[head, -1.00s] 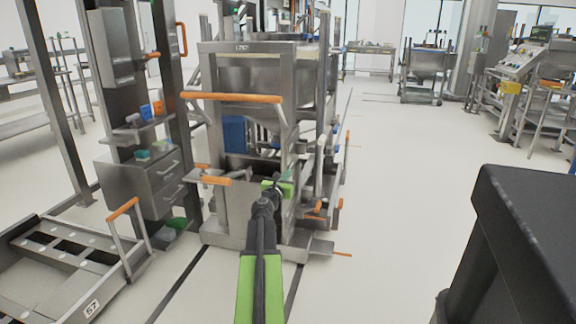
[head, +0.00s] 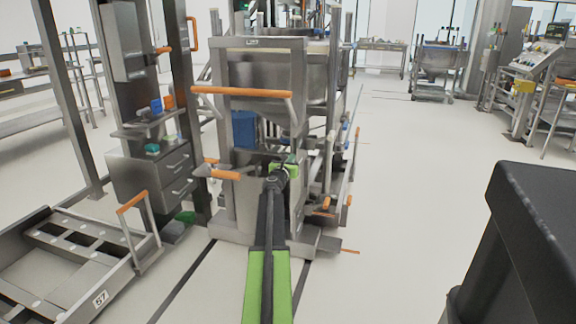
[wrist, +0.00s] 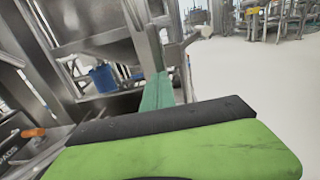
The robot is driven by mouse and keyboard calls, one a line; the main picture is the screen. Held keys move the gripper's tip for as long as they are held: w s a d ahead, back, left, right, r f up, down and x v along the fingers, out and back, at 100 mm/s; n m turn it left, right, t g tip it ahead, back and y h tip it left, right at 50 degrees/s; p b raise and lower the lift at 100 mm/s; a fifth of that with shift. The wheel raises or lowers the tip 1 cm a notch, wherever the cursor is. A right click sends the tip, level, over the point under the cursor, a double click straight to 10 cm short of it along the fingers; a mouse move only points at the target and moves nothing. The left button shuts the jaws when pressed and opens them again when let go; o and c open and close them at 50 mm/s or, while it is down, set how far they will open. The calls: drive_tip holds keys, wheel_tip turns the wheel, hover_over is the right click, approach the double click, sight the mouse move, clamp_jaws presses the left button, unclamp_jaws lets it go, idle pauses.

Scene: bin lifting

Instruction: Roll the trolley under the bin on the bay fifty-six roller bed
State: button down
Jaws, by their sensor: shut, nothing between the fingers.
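A steel trolley-like frame with a long orange handle (head: 243,92) stands ahead in the middle of the head view. A steel hopper-shaped bin (head: 325,88) shows within and behind its uprights; whether the frame is under the bin I cannot tell. In the wrist view the bin (wrist: 95,22) is at upper left. My gripper (head: 284,168), with green tips, is at the end of my green and black arm, in front of the frame's lower part. It is shut and empty; contact with the frame cannot be told. My arm hides part of the lower frame.
A low bed with a "57" plate (head: 101,299) lies at lower left. A drawer cabinet (head: 150,175) stands left of the frame. A blue container (head: 243,128) shows inside the frame. Another bin stand (head: 437,65) is far right. The floor (head: 410,165) at right is clear.

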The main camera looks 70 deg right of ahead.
drive_tip(key=shift+d, duration=0.6)
